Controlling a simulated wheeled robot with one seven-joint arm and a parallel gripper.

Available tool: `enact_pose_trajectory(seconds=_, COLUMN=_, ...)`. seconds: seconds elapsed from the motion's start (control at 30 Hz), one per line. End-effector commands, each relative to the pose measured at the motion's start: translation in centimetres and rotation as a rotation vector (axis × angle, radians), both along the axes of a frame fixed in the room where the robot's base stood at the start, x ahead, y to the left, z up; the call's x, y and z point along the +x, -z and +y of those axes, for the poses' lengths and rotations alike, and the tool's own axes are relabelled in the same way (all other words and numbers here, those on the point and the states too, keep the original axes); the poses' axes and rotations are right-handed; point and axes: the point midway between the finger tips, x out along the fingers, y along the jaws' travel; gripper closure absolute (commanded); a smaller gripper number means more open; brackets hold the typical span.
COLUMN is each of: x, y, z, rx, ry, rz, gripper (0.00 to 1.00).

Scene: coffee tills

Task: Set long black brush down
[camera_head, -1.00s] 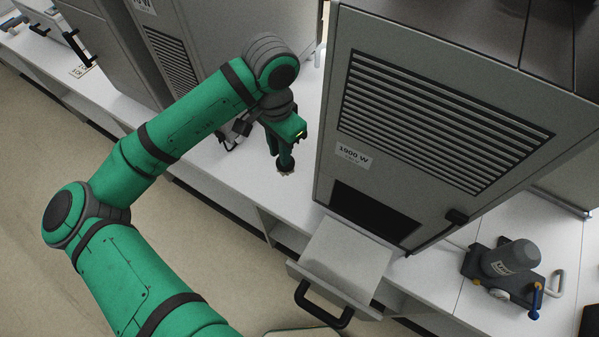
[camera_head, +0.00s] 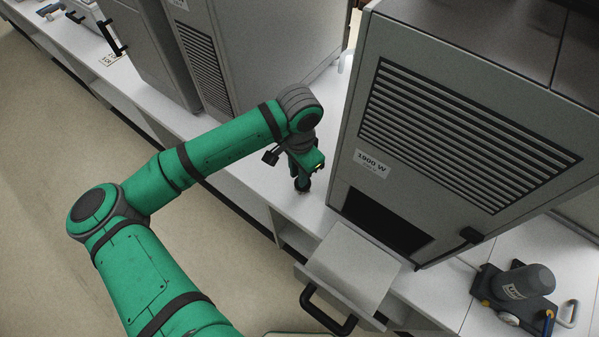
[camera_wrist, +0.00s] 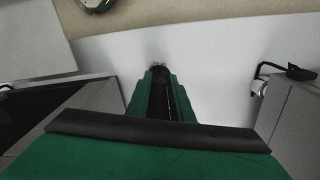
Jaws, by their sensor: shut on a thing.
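My gripper (camera_head: 302,184) points down over the white counter (camera_head: 252,187), in the gap between two large grey machines. It is shut on the long black brush (camera_wrist: 158,98), a dark strip between the green fingers (camera_wrist: 158,74) in the wrist view. Only a small end of the brush shows past the fingertips; the rest is hidden by the fingers and wrist. The tip looks close to the counter, but I cannot tell whether it touches.
The grey machine (camera_head: 440,75) with the 1900 W label stands just right of my gripper. Its drawer (camera_head: 352,268) with a black handle sticks out in front. Another grey machine (camera_head: 268,40) stands behind to the left. A grinder-like tool (camera_head: 522,290) lies far right.

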Motion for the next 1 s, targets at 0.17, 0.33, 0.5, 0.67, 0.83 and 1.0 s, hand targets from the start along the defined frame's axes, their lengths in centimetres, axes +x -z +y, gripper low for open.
enact_pose_trajectory(seconds=0.17, x=0.0, y=0.3, z=-0.1, rx=-0.001, ry=0.002, rz=0.001, gripper=1.00)
enact_pose_trajectory(seconds=0.33, x=0.0, y=0.3, z=-0.2, rx=-0.001, ry=0.004, rz=0.001, gripper=0.61)
enact_pose_trajectory(seconds=0.5, x=0.0, y=0.3, z=-0.2, rx=0.000, ry=0.004, rz=0.000, gripper=0.61)
enact_pose_trajectory(seconds=0.67, x=0.0, y=-0.1, z=-0.2, rx=0.001, ry=0.005, rz=-0.001, gripper=0.61)
enact_pose_trajectory(seconds=0.83, x=0.1, y=-2.4, z=-0.2, rx=-0.001, ry=0.005, rz=-0.002, gripper=0.61)
enact_pose_trajectory(seconds=1.0, x=0.1, y=-5.9, z=-0.2, rx=0.000, ry=0.005, rz=-0.003, gripper=0.61)
